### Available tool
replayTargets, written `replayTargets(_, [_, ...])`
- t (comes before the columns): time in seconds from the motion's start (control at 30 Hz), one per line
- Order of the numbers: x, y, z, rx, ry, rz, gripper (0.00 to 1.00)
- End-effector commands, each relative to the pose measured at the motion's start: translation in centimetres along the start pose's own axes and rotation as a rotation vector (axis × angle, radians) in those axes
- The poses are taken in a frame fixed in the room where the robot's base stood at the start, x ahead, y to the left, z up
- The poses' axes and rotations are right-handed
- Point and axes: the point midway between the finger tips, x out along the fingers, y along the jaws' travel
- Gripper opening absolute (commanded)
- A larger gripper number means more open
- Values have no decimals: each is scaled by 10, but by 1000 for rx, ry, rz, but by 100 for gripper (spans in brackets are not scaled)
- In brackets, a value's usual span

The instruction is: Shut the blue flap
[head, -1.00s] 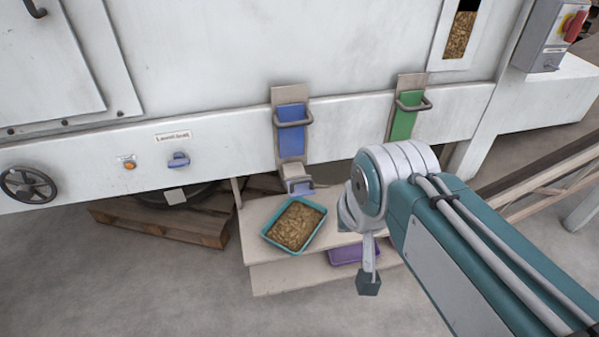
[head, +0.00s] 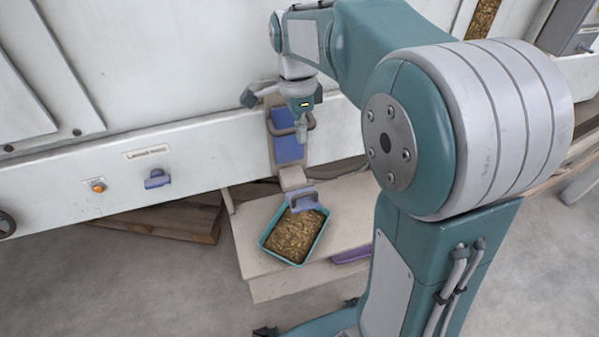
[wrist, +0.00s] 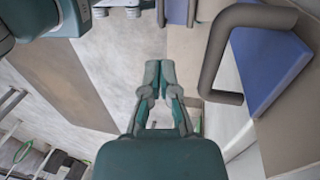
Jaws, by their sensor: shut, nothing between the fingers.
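The blue flap (head: 289,148) is a blue panel with a grey bar handle, on a beige backing on the white machine's front. It also shows in the wrist view (wrist: 265,65), at the upper right, with its handle (wrist: 213,55) nearest me. My gripper (head: 301,143) points down in front of the panel and partly hides it and the handle. In the wrist view my gripper (wrist: 158,66) is shut and empty, left of the handle, with a gap in the picture. I cannot tell whether it touches the handle.
Below the panel is a beige spout with a lavender-blue end piece (head: 303,196). Under it, a teal tray (head: 262,240) of pellets stands on a beige step (head: 246,220). A purple tray (head: 352,255) is partly hidden. A blue knob (head: 157,179) and orange button (head: 97,186) are left.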

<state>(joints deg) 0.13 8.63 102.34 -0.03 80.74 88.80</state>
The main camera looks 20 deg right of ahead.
Motion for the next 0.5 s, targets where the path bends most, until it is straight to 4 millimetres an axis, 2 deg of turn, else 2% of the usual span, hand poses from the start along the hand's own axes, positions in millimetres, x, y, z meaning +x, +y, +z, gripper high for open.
replayTargets(0.23, [13,-2,0,22,0,13,0])
replayTargets(0.5, [62,-2,0,20,0,15,0])
